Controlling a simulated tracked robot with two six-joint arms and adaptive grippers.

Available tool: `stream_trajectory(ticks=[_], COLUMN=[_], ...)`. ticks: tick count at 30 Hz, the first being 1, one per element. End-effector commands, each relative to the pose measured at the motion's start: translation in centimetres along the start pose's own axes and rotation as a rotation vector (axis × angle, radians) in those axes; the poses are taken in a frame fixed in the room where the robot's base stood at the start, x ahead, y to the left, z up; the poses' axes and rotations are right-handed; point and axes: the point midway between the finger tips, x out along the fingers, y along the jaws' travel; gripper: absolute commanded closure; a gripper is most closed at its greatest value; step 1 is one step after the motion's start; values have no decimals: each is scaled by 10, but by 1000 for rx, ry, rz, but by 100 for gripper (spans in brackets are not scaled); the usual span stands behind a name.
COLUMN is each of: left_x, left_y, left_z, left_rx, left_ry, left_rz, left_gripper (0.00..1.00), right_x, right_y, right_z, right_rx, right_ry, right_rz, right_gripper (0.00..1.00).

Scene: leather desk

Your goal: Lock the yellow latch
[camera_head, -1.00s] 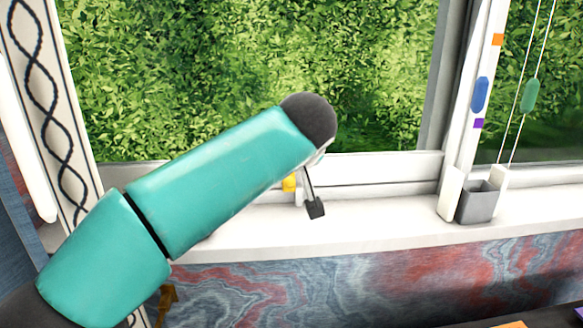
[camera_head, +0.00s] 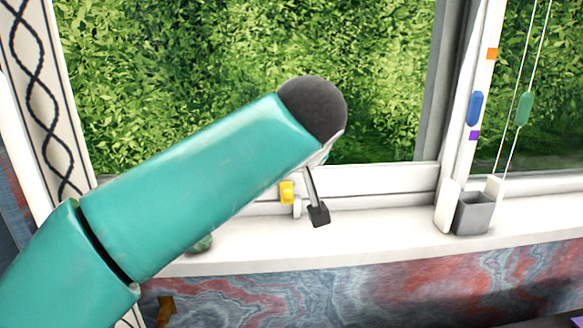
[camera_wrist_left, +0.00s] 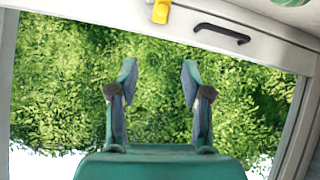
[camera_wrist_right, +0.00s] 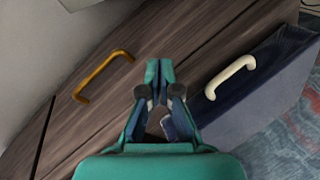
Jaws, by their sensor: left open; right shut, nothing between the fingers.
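The small yellow latch (camera_head: 287,191) sits on the white lower window frame in the head view, just below my left arm. It also shows at the top edge of the left wrist view (camera_wrist_left: 160,11), partly cut off. My left gripper (camera_wrist_left: 158,75) is open and empty, its fingers apart in front of the window, with the latch beyond the fingertips. In the head view my left forearm hides most of that gripper. My right gripper (camera_wrist_right: 159,68) is shut and empty, in front of wooden drawers, away from the latch.
A black handle (camera_wrist_left: 222,34) is on the frame beside the latch. A grey box (camera_head: 474,213) stands on the white sill (camera_head: 380,230) at the right, by hanging cords. The right wrist view shows a yellow handle (camera_wrist_right: 101,76) and a cream handle (camera_wrist_right: 230,76) on drawers.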

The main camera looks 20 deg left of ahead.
Motion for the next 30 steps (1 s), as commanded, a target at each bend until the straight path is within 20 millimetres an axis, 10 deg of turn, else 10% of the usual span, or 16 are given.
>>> stream_trajectory(ticks=[17, 30], left_x=[-4, -76], left_y=[0, 1], left_z=[0, 0], left_rx=[0, 1], left_ry=[0, 2], left_rz=[1, 5], left_gripper=[52, 52], right_x=[0, 0], right_y=[0, 0], right_z=[0, 0], right_rx=[0, 0], right_ry=[0, 0], right_rz=[0, 0], right_gripper=[100, 100])
